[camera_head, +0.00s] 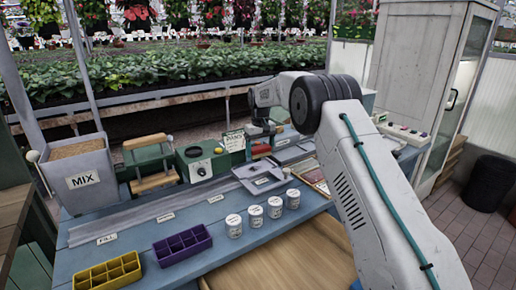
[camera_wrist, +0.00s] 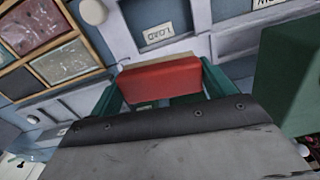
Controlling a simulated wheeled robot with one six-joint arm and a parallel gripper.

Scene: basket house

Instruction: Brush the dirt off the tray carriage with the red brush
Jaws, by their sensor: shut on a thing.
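The red brush (camera_wrist: 160,80) shows as a red block with a small label below it, between the two green fingers of my gripper (camera_wrist: 162,92) in the wrist view. My gripper is shut on it. In the head view the brush (camera_head: 261,149) is a small red patch below my gripper (camera_head: 260,140), held over the far part of the blue bench. A grey flat tray-like piece (camera_head: 262,180), perhaps the tray carriage, lies on the bench just nearer than the brush. I cannot make out dirt on it. The brush's bristles are hidden.
The blue bench (camera_head: 215,240) holds several white cups (camera_head: 254,217), purple (camera_head: 183,245) and yellow (camera_head: 108,272) divided trays, a MIX hopper (camera_head: 82,175) and a green box with a dial (camera_head: 202,160). A framed panel (camera_wrist: 50,45) shows upper left in the wrist view.

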